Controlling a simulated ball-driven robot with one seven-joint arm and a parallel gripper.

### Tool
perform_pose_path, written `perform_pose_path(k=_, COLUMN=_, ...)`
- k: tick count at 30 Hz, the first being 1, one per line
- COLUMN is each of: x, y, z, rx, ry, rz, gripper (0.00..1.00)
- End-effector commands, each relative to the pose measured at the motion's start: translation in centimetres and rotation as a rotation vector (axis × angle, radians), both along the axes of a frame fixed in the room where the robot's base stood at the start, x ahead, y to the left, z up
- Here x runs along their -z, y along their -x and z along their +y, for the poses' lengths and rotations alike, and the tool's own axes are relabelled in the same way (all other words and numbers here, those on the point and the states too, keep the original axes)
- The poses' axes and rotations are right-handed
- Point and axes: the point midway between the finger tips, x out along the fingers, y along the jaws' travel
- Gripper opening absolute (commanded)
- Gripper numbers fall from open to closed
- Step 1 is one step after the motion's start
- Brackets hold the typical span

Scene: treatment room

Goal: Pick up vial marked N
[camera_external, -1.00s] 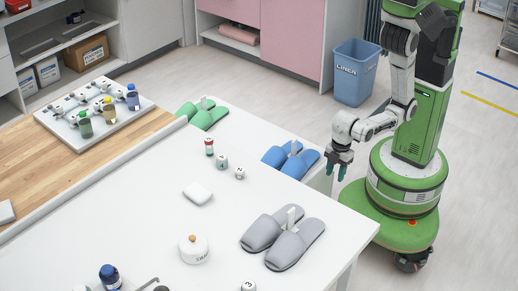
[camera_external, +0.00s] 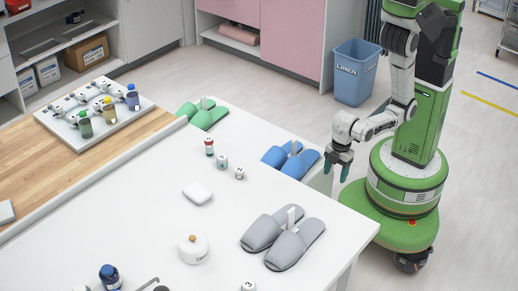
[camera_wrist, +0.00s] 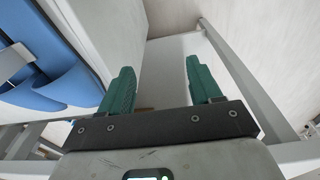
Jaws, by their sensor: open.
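A small vial with a red cap (camera_external: 209,147) stands upright on the white table (camera_external: 150,205) in the external view; any letter on it is too small to read. Two small white pieces with dark marks, one nearer (camera_external: 222,162) and one to its right (camera_external: 240,173), stand beside it; I cannot tell which, if any, bears an N. My gripper (camera_external: 341,172) hangs beyond the table's right edge, beside the blue slippers and well right of these pieces. In the wrist view my gripper (camera_wrist: 158,82) has its green fingers apart with nothing between them.
Blue slippers (camera_external: 291,161), grey slippers (camera_external: 283,238) and green slippers (camera_external: 204,115) lie along the table edge. A white soap-like block (camera_external: 198,193), a lidded pot (camera_external: 194,250) and a blue bottle (camera_external: 110,277) stand farther left. A blue bin (camera_external: 355,75) is on the floor.

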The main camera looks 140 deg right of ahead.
Motion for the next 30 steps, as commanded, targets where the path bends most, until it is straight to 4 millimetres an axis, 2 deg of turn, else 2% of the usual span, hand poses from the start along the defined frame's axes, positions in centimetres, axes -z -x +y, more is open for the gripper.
perform_pose_path(k=5, x=-0.1, y=-0.1, z=0.0, rx=0.0, ry=-0.002, rz=-0.001, gripper=0.63)
perform_pose_path(k=8, x=-0.7, y=-1.3, z=0.9, rx=-0.013, ry=-0.03, rz=-0.017, gripper=0.63)
perform_pose_path(k=11, x=-2.4, y=-4.3, z=3.1, rx=-0.059, ry=-0.101, rz=-0.055, gripper=0.63)
perform_pose_path(k=15, x=-7.1, y=-10.7, z=6.6, rx=-0.189, ry=-0.221, rz=-0.144, gripper=0.63)
perform_pose_path(k=18, x=-10.9, y=-14.9, z=8.1, rx=-0.297, ry=-0.275, rz=-0.201, gripper=0.63)
perform_pose_path(k=20, x=-13.0, y=-17.1, z=8.5, rx=-0.345, ry=-0.292, rz=-0.221, gripper=0.63)
perform_pose_path(k=23, x=-15.8, y=-20.5, z=7.7, rx=-0.365, ry=-0.302, rz=-0.227, gripper=0.63)
perform_pose_path(k=25, x=-17.0, y=-22.7, z=6.2, rx=-0.305, ry=-0.3, rz=-0.203, gripper=0.63)
perform_pose_path(k=29, x=-17.9, y=-26.1, z=1.1, rx=-0.03, ry=-0.275, rz=-0.115, gripper=0.63)
perform_pose_path(k=30, x=-18.0, y=-26.9, z=-0.8, rx=0.08, ry=-0.263, rz=-0.086, gripper=0.63)
